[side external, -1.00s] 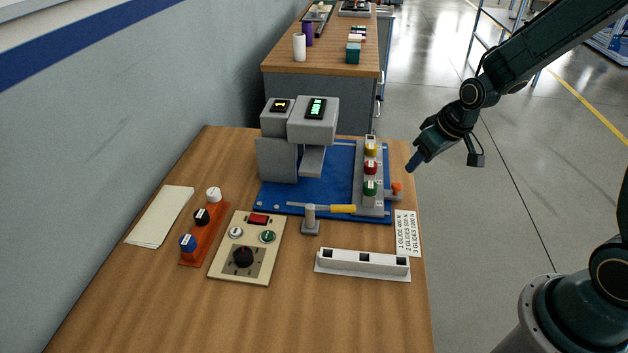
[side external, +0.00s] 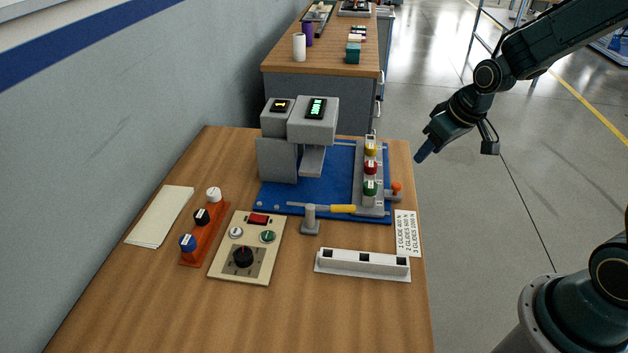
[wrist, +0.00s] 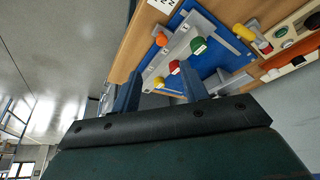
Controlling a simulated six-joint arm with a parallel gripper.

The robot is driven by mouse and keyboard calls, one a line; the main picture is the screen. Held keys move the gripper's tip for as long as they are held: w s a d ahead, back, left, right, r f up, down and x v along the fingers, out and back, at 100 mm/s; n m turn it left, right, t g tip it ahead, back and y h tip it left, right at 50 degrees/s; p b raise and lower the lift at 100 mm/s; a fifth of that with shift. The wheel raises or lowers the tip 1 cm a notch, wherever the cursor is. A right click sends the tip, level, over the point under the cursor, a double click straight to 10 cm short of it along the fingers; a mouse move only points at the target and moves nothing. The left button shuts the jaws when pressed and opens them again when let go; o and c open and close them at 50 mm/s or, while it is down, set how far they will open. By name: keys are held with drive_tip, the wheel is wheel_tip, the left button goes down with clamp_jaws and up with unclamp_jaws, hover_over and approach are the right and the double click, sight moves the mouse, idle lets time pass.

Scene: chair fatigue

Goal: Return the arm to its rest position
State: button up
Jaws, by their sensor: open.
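My gripper (side external: 424,150) is in the air to the right of the table's right edge in the side view, clear of everything on the table. In the wrist view my gripper (wrist: 160,90) has its two blue fingers apart with nothing held between them. Beyond the fingers, the grey holder (wrist: 190,42) with its yellow, red and green pieces and the blue mat (wrist: 213,62) show at a distance.
The grey test machine (side external: 313,125) stands on the blue mat (side external: 336,170) on the wooden table (side external: 200,310). A control panel (side external: 226,262), an orange rack (side external: 192,254) and a white block (side external: 345,263) are nearer. Open floor (side external: 470,210) lies right of the table.

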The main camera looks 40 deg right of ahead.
drive_tip(key=s+a+r, duration=0.3)
drive_tip(key=s+r, duration=0.4)
drive_tip(key=s, duration=0.3)
drive_tip(key=s+a+r+t, duration=0.1)
drive_tip(key=s+a+r, duration=0.3)
drive_tip(key=s+r, duration=0.3)
drive_tip(key=shift+s+r, duration=0.2)
drive_tip(key=shift+s, duration=1.15)
drive_tip(key=shift+a, duration=0.1)
